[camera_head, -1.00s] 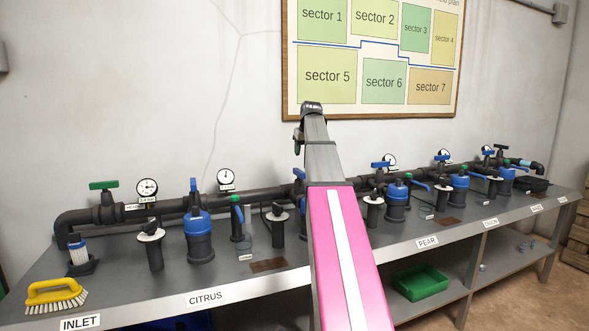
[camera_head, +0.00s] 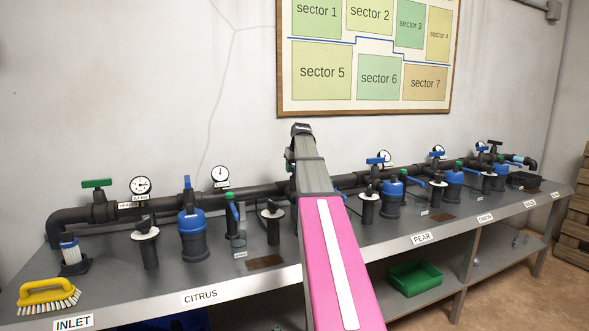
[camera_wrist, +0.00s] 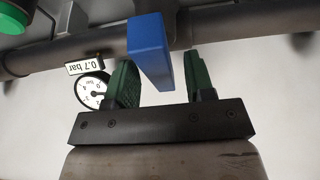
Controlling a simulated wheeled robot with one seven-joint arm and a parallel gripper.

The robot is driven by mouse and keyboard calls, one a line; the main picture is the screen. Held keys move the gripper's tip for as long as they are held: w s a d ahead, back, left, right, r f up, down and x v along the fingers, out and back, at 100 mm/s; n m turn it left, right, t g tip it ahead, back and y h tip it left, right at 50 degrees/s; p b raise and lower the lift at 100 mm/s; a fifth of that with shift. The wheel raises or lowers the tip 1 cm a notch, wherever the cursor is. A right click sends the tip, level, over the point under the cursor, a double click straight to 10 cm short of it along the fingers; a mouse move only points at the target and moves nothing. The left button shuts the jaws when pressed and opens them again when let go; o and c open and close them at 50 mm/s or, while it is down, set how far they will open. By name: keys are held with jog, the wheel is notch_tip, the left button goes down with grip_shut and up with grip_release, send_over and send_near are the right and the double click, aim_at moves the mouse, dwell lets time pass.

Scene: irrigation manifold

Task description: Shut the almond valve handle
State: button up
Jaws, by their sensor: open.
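In the wrist view, a blue valve handle (camera_wrist: 150,48) stands out from the dark pipe (camera_wrist: 75,52), between the two green fingers of my gripper (camera_wrist: 160,72). A visible gap separates the handle from the right finger; the left finger is close to it, and I cannot tell whether they touch. My gripper is open. In the head view, my arm hides this stretch of the pipe, so the handle and my fingers do not show there. No almond label is readable in either view.
A gauge marked 0.7 bar (camera_wrist: 92,90) sits close to my left finger. Blue filters (camera_head: 193,235), upright black posts and other valves line the grey bench (camera_head: 120,285). A yellow brush (camera_head: 48,293) lies at the left. A green tray (camera_head: 415,278) is on the lower shelf.

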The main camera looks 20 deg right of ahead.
grip_shut()
jog(key=shift+m, duration=0.3)
jog(key=m+h, duration=0.1)
jog(key=m, duration=0.2)
jog(key=shift+a+m+h, duration=0.1)
jog(key=shift+m+h, duration=0.3)
jog(key=m, duration=0.2)
jog(key=m+g+h, duration=0.1)
jog(key=m, duration=0.1)
jog(key=shift+w+h, duration=0.1)
jog(key=shift+h, duration=0.2)
jog(key=m, duration=0.2)
jog(key=m+g+h, duration=0.1)
jog(key=m, duration=0.2)
jog(key=shift+w+g, duration=0.1)
jog(key=shift+g, duration=0.2)
jog(key=shift+a+m+g, duration=0.1)
jog(key=shift+m+g, duration=0.8)
jog(key=shift+m, duration=1.4)
